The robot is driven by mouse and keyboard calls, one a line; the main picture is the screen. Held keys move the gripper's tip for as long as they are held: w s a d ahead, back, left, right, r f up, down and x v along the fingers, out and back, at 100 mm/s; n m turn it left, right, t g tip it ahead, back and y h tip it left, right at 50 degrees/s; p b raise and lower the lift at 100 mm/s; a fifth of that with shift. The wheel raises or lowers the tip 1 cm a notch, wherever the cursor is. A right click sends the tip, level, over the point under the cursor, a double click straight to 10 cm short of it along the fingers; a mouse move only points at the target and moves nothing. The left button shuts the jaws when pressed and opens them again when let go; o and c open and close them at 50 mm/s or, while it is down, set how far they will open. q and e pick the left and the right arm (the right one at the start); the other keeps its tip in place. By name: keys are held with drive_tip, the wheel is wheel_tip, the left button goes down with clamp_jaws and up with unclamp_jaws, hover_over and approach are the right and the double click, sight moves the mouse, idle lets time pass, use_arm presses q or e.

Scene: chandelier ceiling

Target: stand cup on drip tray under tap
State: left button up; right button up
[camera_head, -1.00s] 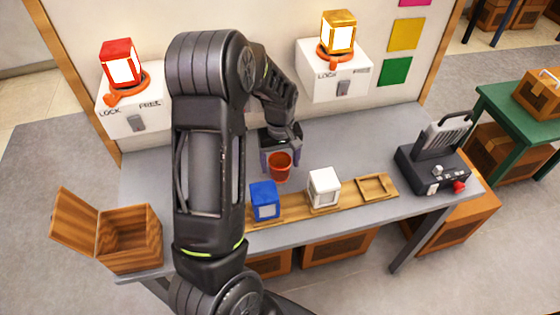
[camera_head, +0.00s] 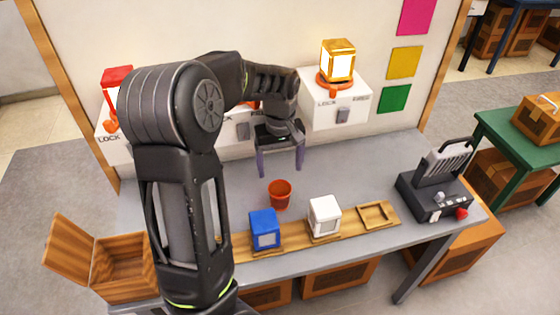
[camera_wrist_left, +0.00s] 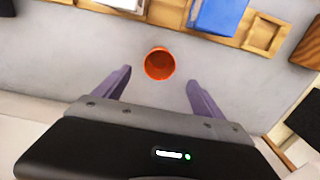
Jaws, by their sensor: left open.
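The orange-red cup (camera_head: 280,194) stands upright on the grey table, behind the blue lantern block. My left gripper (camera_head: 280,170) is open and empty, its fingers apart and pointing down. It is behind and above the cup, clear of it. In the left wrist view the cup (camera_wrist_left: 159,64) appears just beyond the gap between the open fingertips (camera_wrist_left: 160,77). I cannot make out a tap or a drip tray for certain. My right gripper is not in view.
A wooden rack (camera_head: 353,218) along the front holds a blue block (camera_head: 265,229) and a white block (camera_head: 324,216). A black machine (camera_head: 433,194) stands at the right. An open wooden box (camera_head: 126,266) is at the left. White lock boxes (camera_head: 336,110) are on the back wall.

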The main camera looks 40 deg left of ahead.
use_arm(q)
wheel_tip(320, 180, up, 2)
drive_tip(key=shift+r, duration=0.1)
drive_tip(key=shift+o, duration=0.3)
idle(0.4)
